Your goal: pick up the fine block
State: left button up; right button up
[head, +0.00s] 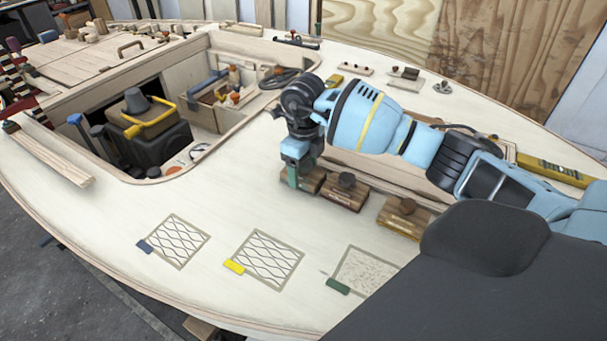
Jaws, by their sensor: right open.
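Three brown wooden blocks stand in a row on the pale deck. The left block (315,181) is partly hidden by my right gripper (294,176). The middle block (345,192) and the right block (403,216) each have a dark round knob on top. Their labels are too small to read, so I cannot tell which is the fine block. My right gripper points down at the left block, its jaws open; whether it touches the block is unclear. My left gripper is not in view.
Three marked patches lie in front, with a blue tag (145,246), a yellow tag (234,267) and a green tag (338,286). An open well at left holds a black case with a yellow handle (150,122). A yellow level (555,171) lies at right.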

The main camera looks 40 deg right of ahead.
jog(key=shift+f, duration=0.3)
jog(key=c, duration=0.9)
jog(key=shift+o, duration=0.2)
jog(key=shift+r, duration=0.1)
jog(key=shift+r, duration=0.45)
jog(key=shift+s+a+r, duration=0.1)
jog(key=shift+a+r, duration=0.05)
jog(key=shift+r, duration=0.5)
jog(key=shift+s+a+r, duration=0.1)
jog(key=shift+r, duration=0.5)
jog(key=s+a, duration=0.3)
jog(key=s+a+r, duration=0.1)
jog(key=s+a, duration=0.6)
jog(key=a, duration=0.1)
jog(key=shift+s+r, duration=0.25)
jog(key=shift+s, duration=0.1)
